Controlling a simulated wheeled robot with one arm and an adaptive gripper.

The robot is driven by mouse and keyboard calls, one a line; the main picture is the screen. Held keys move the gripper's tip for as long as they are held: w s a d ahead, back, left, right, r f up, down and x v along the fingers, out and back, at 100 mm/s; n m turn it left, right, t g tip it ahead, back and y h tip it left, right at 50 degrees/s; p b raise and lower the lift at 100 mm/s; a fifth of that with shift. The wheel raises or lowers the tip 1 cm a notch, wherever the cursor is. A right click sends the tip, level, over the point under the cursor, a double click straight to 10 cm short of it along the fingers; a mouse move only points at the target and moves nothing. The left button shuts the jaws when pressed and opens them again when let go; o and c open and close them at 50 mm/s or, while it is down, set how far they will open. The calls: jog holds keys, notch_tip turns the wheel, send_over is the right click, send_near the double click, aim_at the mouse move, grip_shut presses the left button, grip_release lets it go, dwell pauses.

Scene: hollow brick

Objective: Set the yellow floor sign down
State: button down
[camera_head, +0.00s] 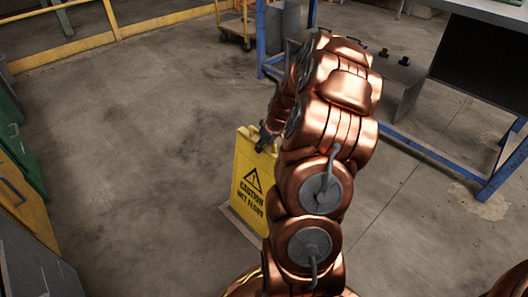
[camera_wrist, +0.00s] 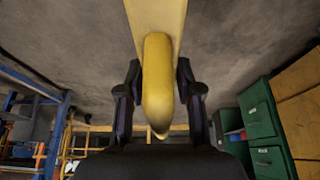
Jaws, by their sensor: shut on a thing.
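The yellow floor sign (camera_head: 249,186), with a black warning triangle and "CAUTION WET FLOOR", is upright left of my arm in the head view. My gripper (camera_head: 265,138) is at its top edge. In the wrist view, the sign's rounded yellow top (camera_wrist: 157,90) lies between the two dark fingers of my gripper (camera_wrist: 159,82), which is shut on it. My arm hides the sign's right side and lower right corner. I cannot tell whether its bottom edge touches what is under it.
A thin flat pale-edged patch (camera_head: 237,222) shows at the sign's foot. Bare concrete floor (camera_head: 125,165) lies to the left. Green cabinets (camera_head: 20,150) stand at the left edge, a blue-framed workbench (camera_head: 432,155) at right, and a yellow rail (camera_head: 65,50) and cart (camera_head: 238,27) behind.

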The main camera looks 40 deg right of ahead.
jog(key=shift+w+d+f, duration=0.1)
jog(key=shift+w+d, duration=0.05)
notch_tip(320, 180, down, 3)
jog(key=shift+f+b, duration=0.15)
jog(key=shift+b, duration=0.75)
jog(key=c, duration=0.7)
grip_release()
jog(key=shift+c, duration=0.2)
